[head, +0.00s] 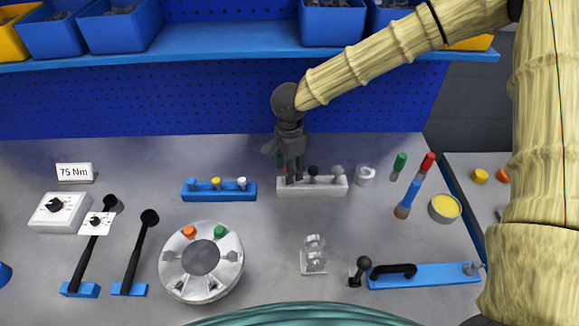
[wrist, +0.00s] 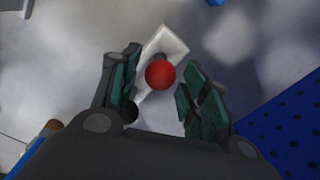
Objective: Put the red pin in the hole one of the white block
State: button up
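The white block (head: 328,190) lies on the bench below my gripper. Its pale top also shows in the wrist view (wrist: 167,46). The red pin's round head (wrist: 160,75) is between my fingers, over the block. In the head view only a sliver of red shows beside the fingers, at the block's left end. The pin's lower part is hidden, so I cannot tell how deep it sits. My gripper (head: 291,178) points down at the block's left end. In the wrist view my gripper's fingers (wrist: 160,92) stand apart on both sides of the red head, with a visible gap.
A black-headed pin (head: 313,170) and a grey-headed pin (head: 338,170) stand at the white block, right of my gripper. A blue block (head: 219,194) with several coloured pins stands to the left. The pegboard (head: 200,100) rises behind.

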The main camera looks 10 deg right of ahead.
notch_tip(320, 180, up, 12)
jog(key=b, duration=0.1)
jog(key=shift+b, duration=0.3)
dwell(0.4)
